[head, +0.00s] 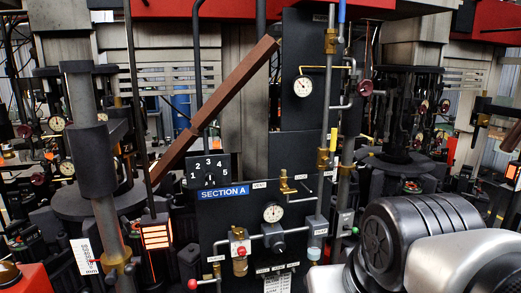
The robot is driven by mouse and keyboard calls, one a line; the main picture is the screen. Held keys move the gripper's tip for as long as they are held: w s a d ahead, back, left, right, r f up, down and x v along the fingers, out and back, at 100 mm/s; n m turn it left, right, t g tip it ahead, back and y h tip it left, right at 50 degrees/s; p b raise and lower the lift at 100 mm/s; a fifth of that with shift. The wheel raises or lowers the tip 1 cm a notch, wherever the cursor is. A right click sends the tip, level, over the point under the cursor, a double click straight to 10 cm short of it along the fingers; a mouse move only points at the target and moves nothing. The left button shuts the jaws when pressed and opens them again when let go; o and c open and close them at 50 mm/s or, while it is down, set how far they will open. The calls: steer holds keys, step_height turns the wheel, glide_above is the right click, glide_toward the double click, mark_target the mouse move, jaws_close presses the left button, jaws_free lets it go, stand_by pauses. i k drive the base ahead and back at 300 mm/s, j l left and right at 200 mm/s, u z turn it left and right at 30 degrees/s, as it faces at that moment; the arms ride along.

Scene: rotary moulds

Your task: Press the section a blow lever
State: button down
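I cannot tell which lever is the blow lever, because the small labels are too small to read surely. A lever with a red ball knob (192,284) sticks out at the panel's lower left. A rod with a green knob (355,231) shows at its right. A small brass valve (286,184) with a thin handle sits below the word "VENT". My gripper is out of view; only my arm's black and silver links show at lower right.
A selector dial (209,170) numbered 1 to 5 and a pressure gauge (273,213) are on the panel. A second gauge (302,86) is higher up. A thick grey column (90,158) and a lit orange box (156,236) stand left.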

mark_target(354, 230)
steer(key=z, duration=0.65)
steer(key=i+l, duration=0.3)
steer(key=i+l+z, duration=0.1)
steer(key=i+l, duration=0.25)
steer(key=i, duration=0.2)
